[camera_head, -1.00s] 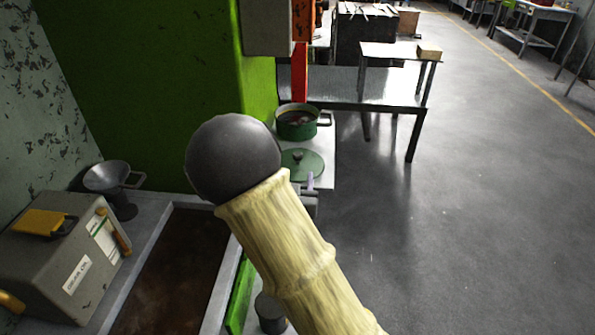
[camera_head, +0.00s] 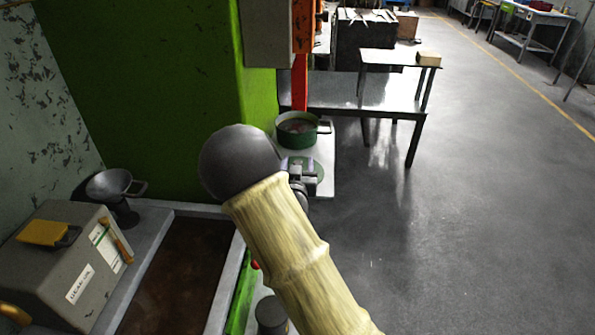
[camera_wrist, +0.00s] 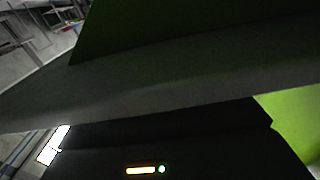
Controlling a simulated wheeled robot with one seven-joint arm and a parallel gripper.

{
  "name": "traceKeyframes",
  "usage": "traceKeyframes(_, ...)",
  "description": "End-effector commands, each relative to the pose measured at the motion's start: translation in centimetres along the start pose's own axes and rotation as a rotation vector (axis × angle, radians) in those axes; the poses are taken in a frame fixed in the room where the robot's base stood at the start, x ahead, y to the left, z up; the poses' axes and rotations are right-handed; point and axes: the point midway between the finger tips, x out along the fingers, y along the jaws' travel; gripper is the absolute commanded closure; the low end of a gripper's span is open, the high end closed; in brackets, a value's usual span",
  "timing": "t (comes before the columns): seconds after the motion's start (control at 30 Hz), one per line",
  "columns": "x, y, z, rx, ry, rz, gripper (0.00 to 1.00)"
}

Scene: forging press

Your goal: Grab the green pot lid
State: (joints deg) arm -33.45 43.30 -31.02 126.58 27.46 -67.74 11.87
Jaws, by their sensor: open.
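The green pot lid (camera_head: 320,173) lies on the light shelf in the head view, just in front of the green pot. Only its right part shows clearly. My gripper (camera_head: 302,168) is over the lid and hides its knob and left part. The jaws are open, but how they sit around the knob is hidden. The wrist view is dark and very close to a grey surface, and the lid cannot be made out there.
The green pot (camera_head: 297,131) stands behind the lid, close to the green press column (camera_head: 150,90). A metal table (camera_head: 345,92) is beyond the shelf. A grey box (camera_head: 70,262) and funnel (camera_head: 112,184) stand at the left. The floor at right is clear.

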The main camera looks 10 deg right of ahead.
Motion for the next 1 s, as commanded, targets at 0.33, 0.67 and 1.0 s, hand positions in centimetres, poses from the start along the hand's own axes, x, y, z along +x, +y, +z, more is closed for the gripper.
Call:
traceKeyframes(0.33, 2.4, 0.0, -0.1, 0.0, 0.0, 0.001, 0.48)
traceKeyframes(0.67, 2.4, 0.0, -0.1, 0.0, 0.0, 0.0, 0.48)
traceKeyframes(1.0, 2.4, 0.0, -0.1, 0.0, 0.0, 0.0, 1.0)
